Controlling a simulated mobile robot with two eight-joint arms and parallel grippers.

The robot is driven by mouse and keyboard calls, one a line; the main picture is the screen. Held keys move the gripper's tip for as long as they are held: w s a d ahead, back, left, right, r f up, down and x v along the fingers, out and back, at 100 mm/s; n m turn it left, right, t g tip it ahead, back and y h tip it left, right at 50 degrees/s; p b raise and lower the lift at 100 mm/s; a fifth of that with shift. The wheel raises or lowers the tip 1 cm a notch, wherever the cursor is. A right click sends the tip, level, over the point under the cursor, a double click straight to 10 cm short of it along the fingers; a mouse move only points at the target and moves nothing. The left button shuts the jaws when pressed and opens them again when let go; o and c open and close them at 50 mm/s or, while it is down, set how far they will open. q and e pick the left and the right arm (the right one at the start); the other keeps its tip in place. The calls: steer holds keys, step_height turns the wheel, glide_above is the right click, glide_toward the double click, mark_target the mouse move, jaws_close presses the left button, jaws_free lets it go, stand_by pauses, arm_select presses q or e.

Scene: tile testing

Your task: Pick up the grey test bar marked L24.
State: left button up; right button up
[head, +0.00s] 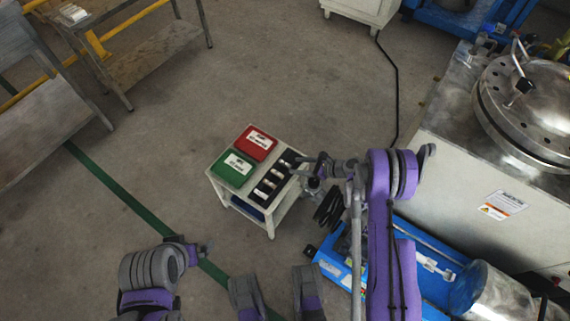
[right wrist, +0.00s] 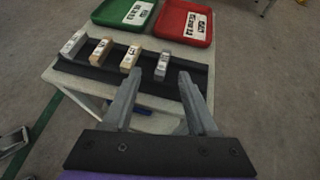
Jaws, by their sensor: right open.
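Several small labelled bars stand in a row on a black rack (right wrist: 85,68) on a small white cart. In the right wrist view, a grey bar (right wrist: 162,66) is at the right end, two tan bars (right wrist: 130,57) (right wrist: 101,51) are in the middle, and a paler grey-white bar (right wrist: 73,44) is at the left end. Their markings are too small to read, so I cannot tell which is L24. My right gripper (right wrist: 160,80) is open and empty, its fingers either side of the line to the right-end grey bar, apparently short of it. My left gripper (head: 206,249) is away from the cart, low in the head view.
A green tray (head: 232,168) and a red tray (head: 256,142) lie on the cart (head: 245,209) beside the rack. A blue-framed machine (head: 430,262) and a large metal vessel (head: 525,105) stand at right. Benches stand upper left. Floor left of the cart is clear.

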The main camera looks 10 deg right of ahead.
mark_target(287, 164)
steer(key=x, duration=0.4)
steer(key=shift+w+f, duration=0.1)
steer(key=shift+w, duration=0.15)
jaws_close()
